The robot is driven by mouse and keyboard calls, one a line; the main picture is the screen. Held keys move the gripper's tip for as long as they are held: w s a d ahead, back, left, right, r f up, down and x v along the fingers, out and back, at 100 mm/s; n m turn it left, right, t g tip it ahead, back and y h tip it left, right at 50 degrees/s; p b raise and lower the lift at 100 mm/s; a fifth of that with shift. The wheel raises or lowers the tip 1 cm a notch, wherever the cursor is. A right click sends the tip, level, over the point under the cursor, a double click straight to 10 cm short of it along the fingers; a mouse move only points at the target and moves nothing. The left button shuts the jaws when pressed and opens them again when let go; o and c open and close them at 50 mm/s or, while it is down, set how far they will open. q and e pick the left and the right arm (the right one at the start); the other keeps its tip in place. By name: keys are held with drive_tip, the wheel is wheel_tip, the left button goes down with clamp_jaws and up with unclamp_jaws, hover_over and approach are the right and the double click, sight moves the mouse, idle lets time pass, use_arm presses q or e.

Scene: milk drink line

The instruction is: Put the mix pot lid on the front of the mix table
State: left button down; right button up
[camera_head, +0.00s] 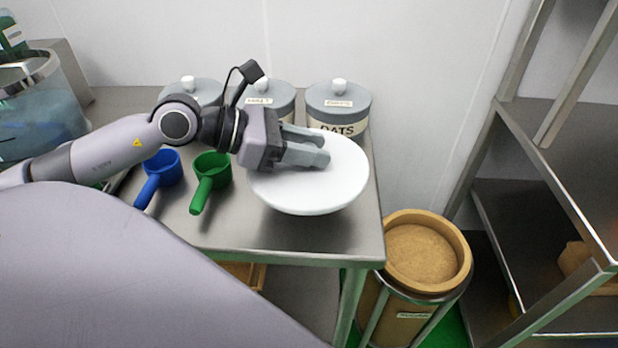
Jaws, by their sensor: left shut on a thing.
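The mix pot lid, a round white disc (318,191), is over the right end of the steel mix table (280,238). My left gripper (322,149) reaches across from the left, with its fingers over the lid's upper part. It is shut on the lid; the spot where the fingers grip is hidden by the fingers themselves. I cannot tell whether the lid touches the table top. My right gripper is not in view.
Several grey canisters with white knobs, one labelled OATS (338,104), stand behind the lid. A blue scoop (162,168) and a green scoop (211,172) lie left of it. A metal-rimmed vessel (38,110) is far left. A round brown bin (425,255) and steel shelves (560,140) are right.

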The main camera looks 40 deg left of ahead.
sight(309, 178)
use_arm(q)
wheel_tip(309, 178, down, 6)
drive_tip(key=shift+f+b, duration=0.1)
drive_tip(key=shift+b, duration=0.25)
drive_tip(key=shift+f, duration=0.1)
drive_tip(key=shift+f, duration=0.2)
drive_tip(key=c, duration=0.8)
unclamp_jaws()
drive_tip(key=shift+o, duration=0.2)
drive_tip(key=shift+r, duration=0.1)
